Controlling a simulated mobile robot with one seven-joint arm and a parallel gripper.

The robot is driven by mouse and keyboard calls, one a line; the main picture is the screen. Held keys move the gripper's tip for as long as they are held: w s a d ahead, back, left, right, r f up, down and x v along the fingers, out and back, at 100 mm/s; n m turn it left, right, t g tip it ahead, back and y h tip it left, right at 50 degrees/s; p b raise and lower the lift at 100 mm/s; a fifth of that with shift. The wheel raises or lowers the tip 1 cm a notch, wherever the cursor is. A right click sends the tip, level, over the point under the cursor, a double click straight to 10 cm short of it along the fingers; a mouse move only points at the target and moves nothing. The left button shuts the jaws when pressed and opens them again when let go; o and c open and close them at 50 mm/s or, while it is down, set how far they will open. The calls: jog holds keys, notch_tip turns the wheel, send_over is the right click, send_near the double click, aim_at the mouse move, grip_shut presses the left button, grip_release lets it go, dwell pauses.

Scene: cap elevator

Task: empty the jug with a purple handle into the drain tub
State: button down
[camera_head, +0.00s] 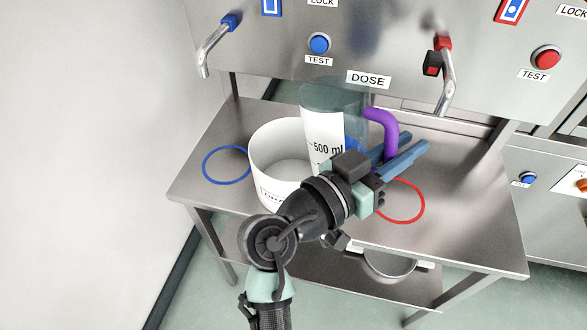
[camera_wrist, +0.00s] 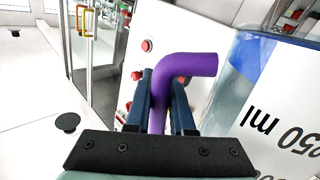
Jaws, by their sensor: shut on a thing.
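The jug (camera_head: 322,130) is clear with a white "500 ml" panel and a purple handle (camera_head: 385,125). My gripper (camera_head: 398,153) is shut on that handle; in the wrist view the two blue fingers (camera_wrist: 159,105) stand on either side of the purple bar (camera_wrist: 190,66). The jug looks roughly upright and held up, its lower part overlapping the right rim of the white drain tub (camera_head: 262,150) in the head view. A bluish tint shows through the jug's wall (camera_wrist: 258,62); the liquid level is unclear. The jug's base is hidden behind my wrist.
The tub stands on a steel table (camera_head: 470,215) between a blue ring (camera_head: 206,165) and a red ring (camera_head: 422,208). Blue-handled (camera_head: 212,45) and red-handled (camera_head: 447,80) spouts hang from the panel behind. A round metal pan (camera_head: 390,266) sits on the lower shelf. The table's right side is clear.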

jog(key=shift+s+d+r+n, duration=0.15)
jog(key=shift+r+n, duration=0.15)
jog(key=shift+r, duration=0.15)
jog(key=shift+r+n+p, duration=0.4)
jog(key=shift+p, duration=0.2)
jog(key=shift+s+r+n+t+p, duration=0.1)
jog(key=shift+r+n+t+p, duration=0.2)
jog(key=shift+r+n+p, duration=0.1)
dwell(0.5)
jog(key=shift+r+n, duration=0.25)
jog(key=shift+n, duration=0.25)
